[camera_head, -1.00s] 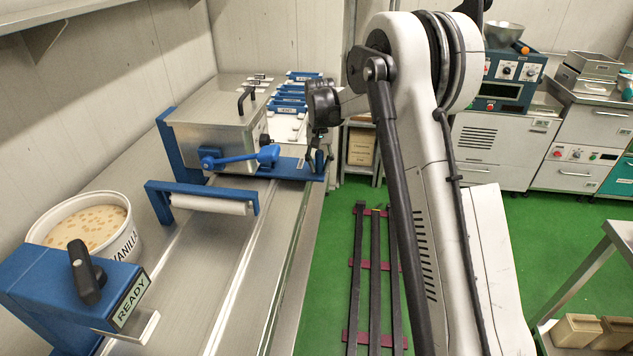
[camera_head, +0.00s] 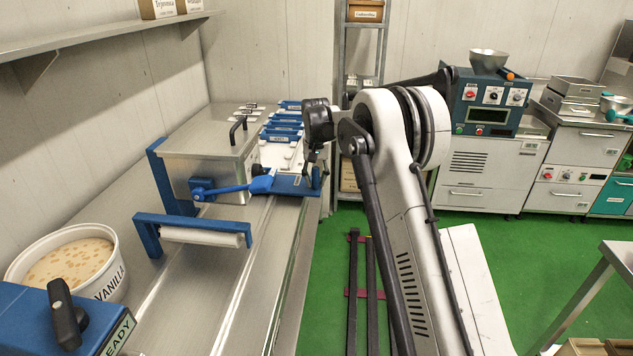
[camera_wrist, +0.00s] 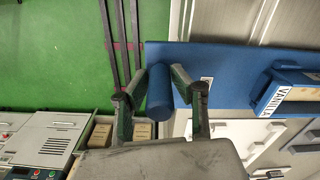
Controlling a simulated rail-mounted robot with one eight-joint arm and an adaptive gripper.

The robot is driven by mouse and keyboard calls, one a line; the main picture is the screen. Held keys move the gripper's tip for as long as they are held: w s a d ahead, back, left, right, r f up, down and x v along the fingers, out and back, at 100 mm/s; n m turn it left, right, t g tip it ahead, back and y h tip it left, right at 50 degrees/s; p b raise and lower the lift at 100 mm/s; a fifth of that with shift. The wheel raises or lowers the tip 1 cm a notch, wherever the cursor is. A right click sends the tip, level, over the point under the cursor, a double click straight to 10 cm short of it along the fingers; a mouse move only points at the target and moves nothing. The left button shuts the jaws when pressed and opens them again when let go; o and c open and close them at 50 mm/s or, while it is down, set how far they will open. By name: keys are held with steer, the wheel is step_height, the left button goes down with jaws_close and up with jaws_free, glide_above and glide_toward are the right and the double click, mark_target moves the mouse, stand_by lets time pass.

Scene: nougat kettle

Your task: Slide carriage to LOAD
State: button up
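The steel box (camera_head: 208,160) with a black handle on its lid stands on the long steel bench, with a blue lever (camera_head: 222,188) at its front. A blue plate (camera_head: 292,186) reaches from beside the box to the bench's right edge; it looks like part of the carriage. The plate also shows in the wrist view (camera_wrist: 225,62), with an upright blue cylindrical knob (camera_wrist: 160,92) at its edge. My gripper (camera_wrist: 157,82) is open, with one finger on either side of the knob. I cannot tell whether a finger touches it. I cannot read a LOAD mark.
A white VANILLA tub (camera_head: 110,283) and a blue stand with a READY sign (camera_head: 118,334) are at the front left. A blue frame with a white roller (camera_head: 200,236) crosses the bench. Several blue-and-white trays (camera_head: 284,128) sit behind the box. Green floor lies to the right.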

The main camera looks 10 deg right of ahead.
steer(key=o, duration=0.3)
steer(key=shift+w+d, duration=0.1)
step_height(320, 180, up, 12)
stand_by(0.5)
